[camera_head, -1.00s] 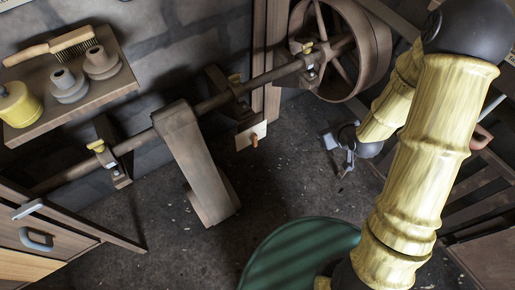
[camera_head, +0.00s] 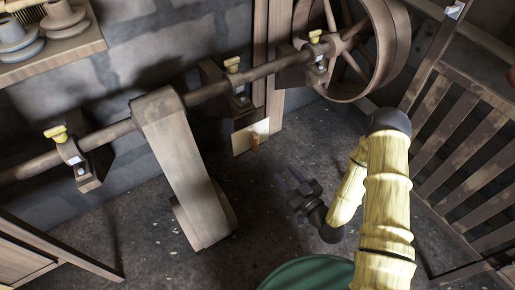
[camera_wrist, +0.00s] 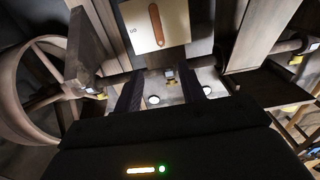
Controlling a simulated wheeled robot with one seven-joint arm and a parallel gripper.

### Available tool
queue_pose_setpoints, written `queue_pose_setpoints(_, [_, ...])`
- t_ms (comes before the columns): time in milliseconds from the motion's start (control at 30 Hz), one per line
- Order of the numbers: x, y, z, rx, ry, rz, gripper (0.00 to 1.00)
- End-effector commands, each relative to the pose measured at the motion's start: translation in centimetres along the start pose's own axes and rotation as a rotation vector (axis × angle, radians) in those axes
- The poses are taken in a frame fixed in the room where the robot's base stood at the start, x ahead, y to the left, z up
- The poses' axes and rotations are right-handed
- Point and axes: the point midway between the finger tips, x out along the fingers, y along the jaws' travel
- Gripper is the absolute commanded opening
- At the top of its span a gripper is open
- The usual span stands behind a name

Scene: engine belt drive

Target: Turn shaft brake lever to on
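The brake lever (camera_head: 255,140) looks like a small orange-brown handle on a pale plate (camera_head: 242,142), fixed low on the wooden post under the shaft. In the wrist view the lever (camera_wrist: 156,25) lies lengthwise on the pale plate (camera_wrist: 139,36), with a dark mark beside it. My gripper (camera_head: 288,177) is below and right of the plate in the head view, apart from it. In the wrist view my gripper (camera_wrist: 166,82) has its two dark fingers well apart, with nothing held between them. The lever is beyond the fingertips.
A long shaft (camera_head: 208,91) runs along the wall through bearing blocks with yellow caps (camera_head: 232,64). A large wheel (camera_head: 389,50) is at its right end. A slatted wooden frame (camera_head: 452,135) is at right.

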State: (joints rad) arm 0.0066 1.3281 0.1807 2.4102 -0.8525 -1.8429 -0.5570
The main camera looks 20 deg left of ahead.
Motion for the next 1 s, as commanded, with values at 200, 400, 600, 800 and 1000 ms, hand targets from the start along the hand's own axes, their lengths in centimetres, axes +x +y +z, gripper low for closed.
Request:
queue_pose_setpoints(200, [0.0,0.0,-0.1,0.0,0.005,0.002,0.4])
queue_pose_setpoints(400, [0.3,0.0,-0.1,-0.001,0.005,0.001,0.4])
queue_pose_setpoints(600, [2.5,0.0,0.0,-0.004,0.007,-0.001,0.4])
queue_pose_setpoints(800, [5.9,0.0,0.0,-0.003,0.008,0.0,0.4])
queue_pose_setpoints(1000, [9.4,0.0,0.0,-0.003,0.007,0.001,0.4])
